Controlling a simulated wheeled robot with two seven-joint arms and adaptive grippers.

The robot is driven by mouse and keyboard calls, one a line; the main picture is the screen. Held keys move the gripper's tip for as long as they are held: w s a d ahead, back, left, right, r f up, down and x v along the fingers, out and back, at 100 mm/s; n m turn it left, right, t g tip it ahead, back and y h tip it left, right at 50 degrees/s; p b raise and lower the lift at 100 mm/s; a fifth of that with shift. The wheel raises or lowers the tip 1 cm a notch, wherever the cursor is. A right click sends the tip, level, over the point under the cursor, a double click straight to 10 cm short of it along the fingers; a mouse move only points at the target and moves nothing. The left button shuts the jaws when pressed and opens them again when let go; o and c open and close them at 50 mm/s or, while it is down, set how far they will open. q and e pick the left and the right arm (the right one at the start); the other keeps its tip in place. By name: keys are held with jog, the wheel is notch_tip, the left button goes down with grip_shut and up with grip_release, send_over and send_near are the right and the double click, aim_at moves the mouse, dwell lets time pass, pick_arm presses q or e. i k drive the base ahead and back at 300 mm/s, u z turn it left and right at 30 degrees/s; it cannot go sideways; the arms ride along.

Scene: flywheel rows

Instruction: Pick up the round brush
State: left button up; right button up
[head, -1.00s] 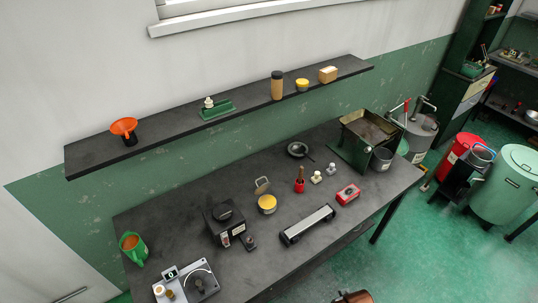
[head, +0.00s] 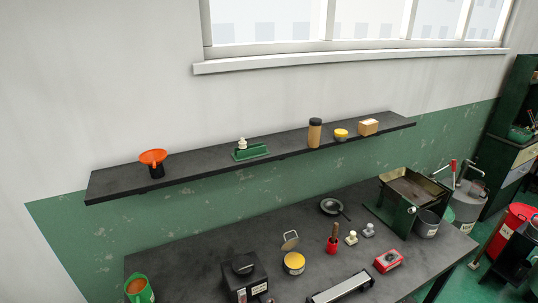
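I cannot single out the round brush for certain. A small red holder with a brown upright handle (head: 332,240) stands on the dark workbench (head: 205,262) and may be it, but its bristles do not show. Two small pale knobbed pieces (head: 352,238) (head: 369,230) stand just to its right. Neither of my grippers is in view.
A dark wall shelf (head: 200,172) holds an orange funnel-like cup (head: 153,158), a green tray (head: 251,152), a brown cylinder (head: 315,133), a yellow tin and a tan block (head: 368,127). The bench also bears a black box (head: 243,274), a yellow-topped tin (head: 293,263), a red box (head: 388,261) and a green-sided bin (head: 405,200).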

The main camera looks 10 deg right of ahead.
aim_at(335, 228)
jog(key=k, duration=1.2)
jog(key=z, duration=0.95)
jog(key=i, duration=1.6)
jog(key=u, duration=0.55)
